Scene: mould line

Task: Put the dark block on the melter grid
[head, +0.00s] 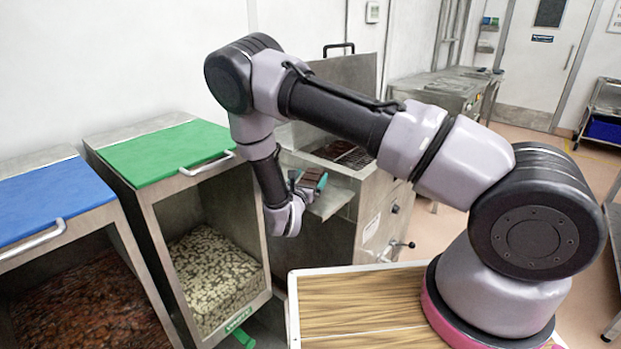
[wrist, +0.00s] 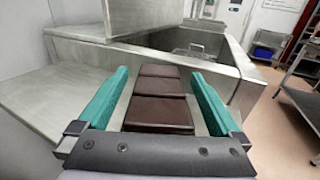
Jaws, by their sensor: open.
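The dark block (wrist: 160,84), a brown bar in segments, lies between the two teal fingers of my gripper (wrist: 160,100) in the wrist view. The fingers are open, one on each side, with a strip of steel showing between block and finger. In the head view the block (head: 312,178) shows at my gripper (head: 308,184), above or on the steel shelf (head: 330,204) at the melter's front; its contact with the shelf is hidden. The melter grid (head: 352,155) is inside the open steel melter (head: 375,205), behind and right of my gripper. Dark brown material shows beside the grid bars.
Left of the melter stand a green-lidded bin (head: 165,152) with pale pieces and a blue-lidded bin (head: 45,202) with dark red-brown pieces. The melter's raised lid (head: 350,72) stands at its back. A wood-topped surface (head: 350,305) lies in front.

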